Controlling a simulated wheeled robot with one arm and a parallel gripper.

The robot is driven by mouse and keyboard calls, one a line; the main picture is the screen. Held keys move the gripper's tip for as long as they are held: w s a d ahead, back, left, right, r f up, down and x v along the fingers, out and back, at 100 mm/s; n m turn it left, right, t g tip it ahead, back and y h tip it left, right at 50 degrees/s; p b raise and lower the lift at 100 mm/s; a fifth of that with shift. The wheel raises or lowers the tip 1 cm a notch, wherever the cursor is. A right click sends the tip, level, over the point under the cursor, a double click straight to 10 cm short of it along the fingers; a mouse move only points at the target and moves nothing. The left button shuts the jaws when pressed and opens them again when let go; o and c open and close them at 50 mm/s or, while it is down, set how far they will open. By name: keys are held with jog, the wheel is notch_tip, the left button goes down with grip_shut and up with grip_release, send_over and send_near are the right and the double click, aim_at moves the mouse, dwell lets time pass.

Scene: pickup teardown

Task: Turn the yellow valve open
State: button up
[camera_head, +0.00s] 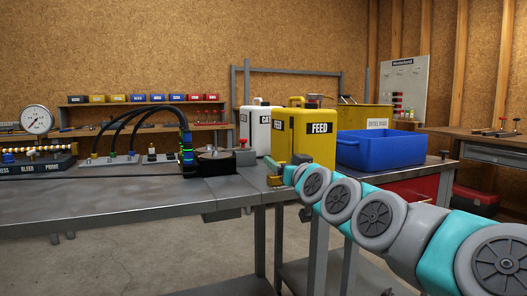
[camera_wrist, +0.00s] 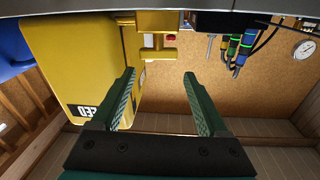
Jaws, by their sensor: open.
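The yellow valve (camera_wrist: 157,53) shows in the wrist view as a T-shaped yellow handle on a short stem, below a yellow block in the picture. It lies just beyond and between my fingertips, apart from both. My gripper (camera_wrist: 160,72) is open and empty, with one green finger on each side of the view.
A blue bin (camera_head: 378,152) stands right of the can. A white can (camera_head: 257,126) stands behind left. A black block (camera_head: 210,187), hoses (camera_head: 125,120) and a gauge (camera_head: 36,119) are on the workbench (camera_head: 120,205). The bench's front strip is clear.

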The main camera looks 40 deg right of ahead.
jog(key=shift+w+d+f+n, duration=0.15)
jog(key=shift+w+f+n, duration=0.05)
jog(key=shift+f+n, duration=0.35)
jog(key=shift+f+p+x, duration=0.15)
jog(key=shift+p+x, duration=0.35)
jog(key=shift+x, duration=1.4)
jog(key=shift+f+p+x, duration=0.15)
jog(key=shift+p+x, duration=0.3)
jog(key=shift+x, duration=1.45)
jog(key=c, duration=1.1)
jog(key=shift+r+n+y+b, duration=0.1)
jog(key=shift+n+y+b, duration=0.7)
jog(key=shift+b, duration=1.35)
jog(key=o, duration=1.1)
jog(key=shift+m, duration=0.25)
